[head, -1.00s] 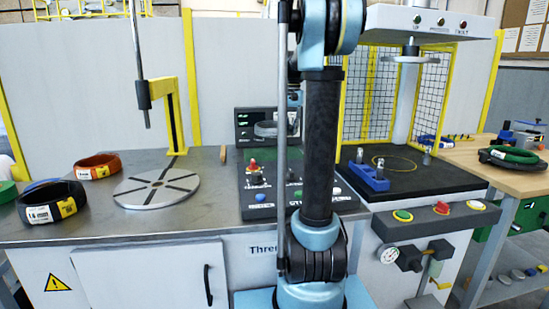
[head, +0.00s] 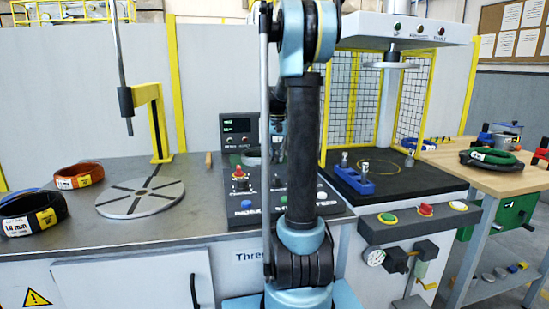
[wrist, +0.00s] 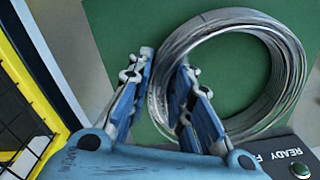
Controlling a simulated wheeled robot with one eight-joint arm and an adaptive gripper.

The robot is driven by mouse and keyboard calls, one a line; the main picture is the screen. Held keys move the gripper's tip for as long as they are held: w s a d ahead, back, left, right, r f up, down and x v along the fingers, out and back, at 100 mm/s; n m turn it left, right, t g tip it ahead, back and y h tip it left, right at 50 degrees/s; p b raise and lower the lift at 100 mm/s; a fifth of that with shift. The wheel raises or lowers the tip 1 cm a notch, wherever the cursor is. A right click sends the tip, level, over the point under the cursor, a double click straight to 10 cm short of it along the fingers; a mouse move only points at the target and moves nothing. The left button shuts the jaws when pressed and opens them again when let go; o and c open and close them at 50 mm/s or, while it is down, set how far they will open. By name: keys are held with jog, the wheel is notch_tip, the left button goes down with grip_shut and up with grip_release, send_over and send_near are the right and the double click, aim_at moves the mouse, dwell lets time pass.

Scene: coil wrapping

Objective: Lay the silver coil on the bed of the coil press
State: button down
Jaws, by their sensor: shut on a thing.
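The silver coil (wrist: 285,75) is a shiny ring of wire in the wrist view. My gripper (wrist: 164,62) is shut on its left side, one blue finger inside the ring and one outside. The coil press (head: 405,27) stands at the right, with a yellow mesh guard. Its dark bed (head: 425,181) bears a yellow ring mark (head: 385,164) and no coil. The coil is held apart from the bed.
A blue fixture with two pegs (head: 354,180) stands at the bed's left. A console (head: 238,212) with buttons lies left of the press. A grey turntable (head: 140,198), an orange coil (head: 78,176) and a black coil (head: 32,214) are farther left. A green coil (head: 492,157) lies on the right table.

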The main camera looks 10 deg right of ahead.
jog(key=c, duration=1.4)
grip_release()
jog(key=shift+c, duration=0.2)
